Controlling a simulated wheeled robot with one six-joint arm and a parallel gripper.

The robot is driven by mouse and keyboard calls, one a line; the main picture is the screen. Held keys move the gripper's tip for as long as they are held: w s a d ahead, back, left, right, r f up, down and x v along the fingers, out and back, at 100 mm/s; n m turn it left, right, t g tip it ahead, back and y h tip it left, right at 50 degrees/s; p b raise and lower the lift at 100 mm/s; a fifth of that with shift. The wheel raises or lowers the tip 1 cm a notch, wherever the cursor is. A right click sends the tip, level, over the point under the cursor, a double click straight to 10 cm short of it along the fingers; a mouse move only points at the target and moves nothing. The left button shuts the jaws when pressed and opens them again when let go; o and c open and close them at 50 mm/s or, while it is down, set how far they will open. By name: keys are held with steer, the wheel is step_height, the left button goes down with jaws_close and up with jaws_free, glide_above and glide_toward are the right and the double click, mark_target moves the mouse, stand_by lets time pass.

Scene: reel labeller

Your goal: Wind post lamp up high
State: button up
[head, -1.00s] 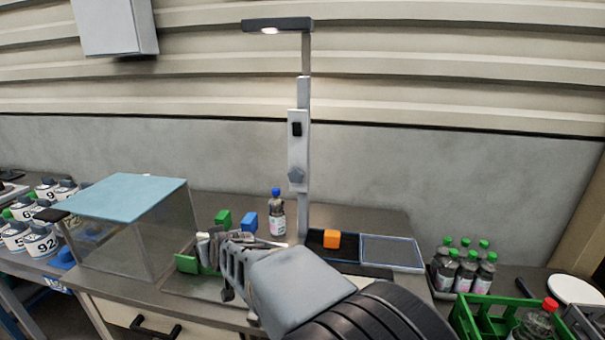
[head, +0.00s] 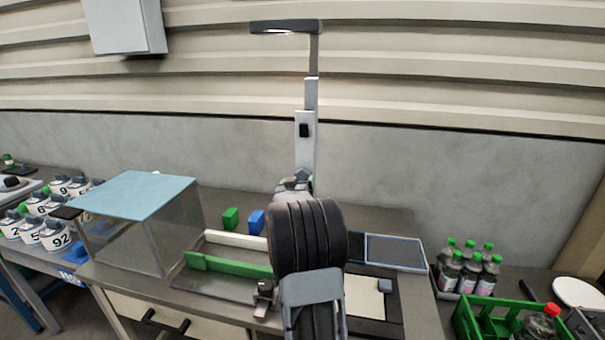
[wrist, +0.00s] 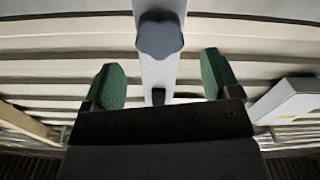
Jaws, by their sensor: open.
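The post lamp's dark head (head: 285,27) sits at the top of a thin upright rod, lit underneath. Its pale post (head: 304,135) rises from the back of the bench and carries a black switch. A grey-blue lobed knob (wrist: 160,36) on the post shows in the wrist view. My gripper (wrist: 160,62) is open, its two green-padded fingers apart on either side of the post in the picture. The knob appears centred between them, just past the fingertips, with nothing held. In the head view my gripper (head: 296,184) is at knob height, mostly hidden by my arm.
A blue-topped clear box (head: 135,195) stands left. A green bar (head: 228,265) and green and blue blocks (head: 256,222) lie between it and my arm. A blue-rimmed tray (head: 395,252), bottles (head: 467,270) and a green crate (head: 500,318) are right.

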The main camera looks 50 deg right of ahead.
mark_target(301, 176)
steer(key=shift+p+x, duration=0.7)
steer(key=shift+x, duration=2.4)
steer(key=c, duration=0.9)
